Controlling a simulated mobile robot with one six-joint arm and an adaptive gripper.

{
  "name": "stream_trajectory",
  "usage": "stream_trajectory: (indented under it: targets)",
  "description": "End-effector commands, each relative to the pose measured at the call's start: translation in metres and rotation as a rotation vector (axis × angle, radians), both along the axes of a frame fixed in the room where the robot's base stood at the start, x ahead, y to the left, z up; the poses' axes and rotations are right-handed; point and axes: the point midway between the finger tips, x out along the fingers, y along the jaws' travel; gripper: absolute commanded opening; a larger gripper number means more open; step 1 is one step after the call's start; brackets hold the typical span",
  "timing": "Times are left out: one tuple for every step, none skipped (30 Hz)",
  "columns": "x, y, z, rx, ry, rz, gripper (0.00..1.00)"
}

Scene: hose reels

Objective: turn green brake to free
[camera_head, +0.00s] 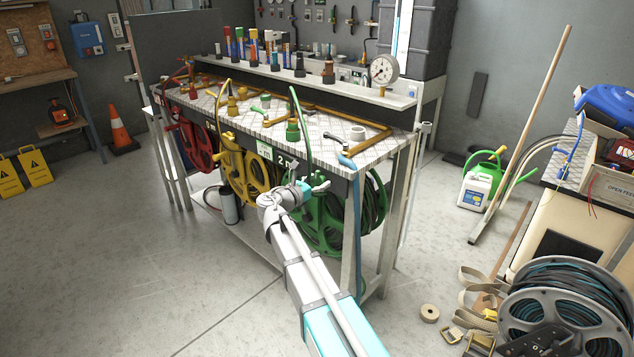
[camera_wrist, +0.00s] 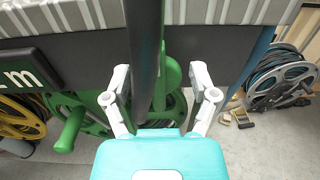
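The green hose reel (camera_head: 330,225) hangs under the front right of the workbench, with dark hose on it. It also shows in the wrist view (camera_wrist: 90,118), behind my gripper. My gripper (camera_wrist: 160,85) is open in front of the reel, fingers spread left and right. A dark grey bar (camera_wrist: 145,50) runs down between the fingers, close to the camera. A green upright part (camera_wrist: 172,78) shows just behind the bar; I cannot tell whether it is the brake. A green knob (camera_wrist: 70,130) sticks out to the left. My arm hides part of the reel in the head view.
Yellow (camera_head: 240,165) and red (camera_head: 192,143) reels hang to the left under the same bench (camera_head: 350,150). A grey reel (camera_head: 565,310) stands on the floor at right, near straps and a tape roll (camera_head: 429,313). The bench edge is close above my gripper.

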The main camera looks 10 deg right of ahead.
Motion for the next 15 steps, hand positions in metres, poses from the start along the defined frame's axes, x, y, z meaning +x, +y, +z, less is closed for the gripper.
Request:
stream_trajectory:
  targets:
    - [0.0001, 0.0003, 0.0001, -0.001, -0.001, 0.001, 0.92]
    - [0.0002, 0.0005, 0.0002, -0.001, -0.001, 0.001, 0.92]
    - [0.0003, 0.0006, 0.0002, -0.001, -0.001, 0.002, 0.92]
    - [0.0005, 0.0007, 0.0003, -0.001, -0.001, 0.002, 0.92]
    - [0.0005, 0.0009, 0.0003, -0.001, -0.001, 0.002, 0.92]
    - [0.0006, 0.0009, 0.0004, -0.001, -0.001, 0.003, 0.92]
    - [0.0006, 0.0011, 0.0004, -0.001, -0.001, 0.003, 0.92]
    - [0.0006, 0.0011, 0.0004, -0.001, -0.001, 0.003, 0.92]
    - [0.0008, 0.0012, 0.0005, -0.002, -0.001, 0.003, 0.92]
    - [0.0008, 0.0012, 0.0005, -0.002, -0.001, 0.003, 0.92]
    - [0.0007, 0.0013, 0.0005, -0.002, -0.001, 0.003, 0.92]
    - [0.0007, 0.0014, 0.0005, -0.002, -0.001, 0.003, 0.92]
    - [0.0006, 0.0016, 0.0005, -0.002, -0.001, 0.004, 0.92]
    - [0.0004, 0.002, 0.0005, -0.002, -0.001, 0.004, 0.92]
    - [-0.0001, 0.0027, 0.0005, -0.001, -0.002, 0.004, 0.92]
